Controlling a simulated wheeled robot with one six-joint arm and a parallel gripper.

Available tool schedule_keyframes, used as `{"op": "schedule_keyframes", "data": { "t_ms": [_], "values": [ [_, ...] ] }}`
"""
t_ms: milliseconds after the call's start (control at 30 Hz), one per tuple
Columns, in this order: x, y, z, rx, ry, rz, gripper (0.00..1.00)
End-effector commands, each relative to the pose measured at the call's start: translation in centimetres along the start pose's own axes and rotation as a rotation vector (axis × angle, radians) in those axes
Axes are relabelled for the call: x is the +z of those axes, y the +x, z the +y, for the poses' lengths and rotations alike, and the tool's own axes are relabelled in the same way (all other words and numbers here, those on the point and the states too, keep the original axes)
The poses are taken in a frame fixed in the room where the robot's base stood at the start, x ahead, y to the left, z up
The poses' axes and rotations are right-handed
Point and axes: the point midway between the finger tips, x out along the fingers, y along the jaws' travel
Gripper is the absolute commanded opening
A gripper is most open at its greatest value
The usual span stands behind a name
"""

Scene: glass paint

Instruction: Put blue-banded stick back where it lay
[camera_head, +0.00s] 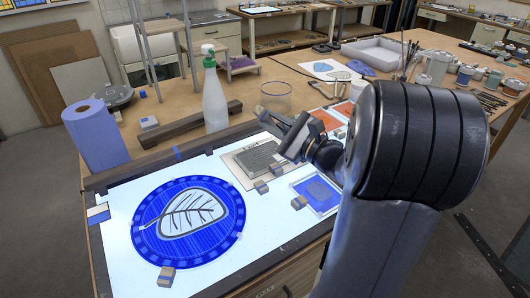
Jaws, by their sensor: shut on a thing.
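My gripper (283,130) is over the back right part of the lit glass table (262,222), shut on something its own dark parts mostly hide. The blue-banded stick (140,168) is a long dark bar with a narrow blue band near its middle. It slants along the table's back edge, its right end reaching my gripper. I cannot tell whether it touches the table or hangs just above it.
A round blue glass panel with a leaf (193,215) lies front left. A blue paper roll (95,136), a white spray bottle (214,95) and another dark bar (188,124) stand or lie behind. A grey slab (257,158) and small blue panel (318,192) lie near my gripper.

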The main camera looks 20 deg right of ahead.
Motion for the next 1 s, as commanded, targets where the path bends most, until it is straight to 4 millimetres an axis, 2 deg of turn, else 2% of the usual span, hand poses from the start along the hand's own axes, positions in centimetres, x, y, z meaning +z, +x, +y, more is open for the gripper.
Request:
{"op": "schedule_keyframes", "data": {
  "t_ms": [33, 500, 1000],
  "values": [
    [0.8, 0.2, -0.7, 0.000, -0.002, -0.001, 0.00],
    [4.8, 1.0, -3.9, 0.000, -0.001, 0.000, 0.00],
    [5.2, 1.1, -4.3, 0.044, -0.022, 0.017, 0.00]
  ]
}}
